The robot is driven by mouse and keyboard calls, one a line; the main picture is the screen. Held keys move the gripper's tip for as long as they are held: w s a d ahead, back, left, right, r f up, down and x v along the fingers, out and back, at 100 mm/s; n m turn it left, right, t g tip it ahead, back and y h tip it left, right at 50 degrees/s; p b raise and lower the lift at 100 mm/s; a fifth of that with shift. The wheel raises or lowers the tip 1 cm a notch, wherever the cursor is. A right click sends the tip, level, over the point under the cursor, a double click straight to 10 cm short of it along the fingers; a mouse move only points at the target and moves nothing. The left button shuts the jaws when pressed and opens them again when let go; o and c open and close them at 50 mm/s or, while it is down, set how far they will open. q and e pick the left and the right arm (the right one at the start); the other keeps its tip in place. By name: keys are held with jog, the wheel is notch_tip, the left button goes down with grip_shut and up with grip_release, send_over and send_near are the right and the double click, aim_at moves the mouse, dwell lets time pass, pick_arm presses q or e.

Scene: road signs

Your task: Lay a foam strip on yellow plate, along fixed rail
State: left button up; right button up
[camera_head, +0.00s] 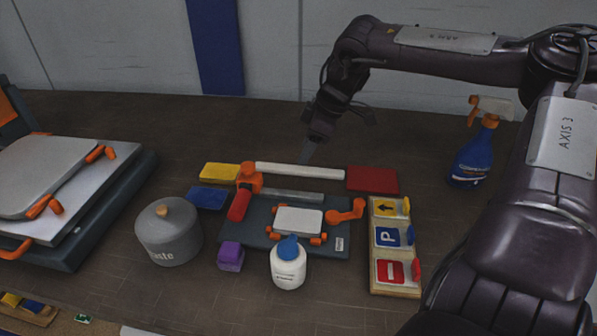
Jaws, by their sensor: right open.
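The yellow plate (219,173) lies flat on the table, left of a long white strip (300,171) that looks like the foam strip. The strip lies crosswise behind a dark fixture (258,235). A grey bar (292,196) along the fixture's back edge may be the fixed rail. My right gripper (306,154) points down, open and empty, just behind and above the middle of the strip. Whether its fingertips touch anything cannot be told. My left gripper is not in view.
Orange clamps, a small white plate (298,220) and a white bottle (288,264) crowd the fixture. A red plate (371,180), a blue plate (206,198), a grey pot (168,233), a sign rack (393,283) and a blue spray bottle (472,157) stand around. The table behind is clear.

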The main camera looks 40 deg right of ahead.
aim_at(295, 168)
jog(key=x, duration=0.5)
jog(key=shift+w+a+f, duration=0.1)
grip_shut()
dwell(0.3)
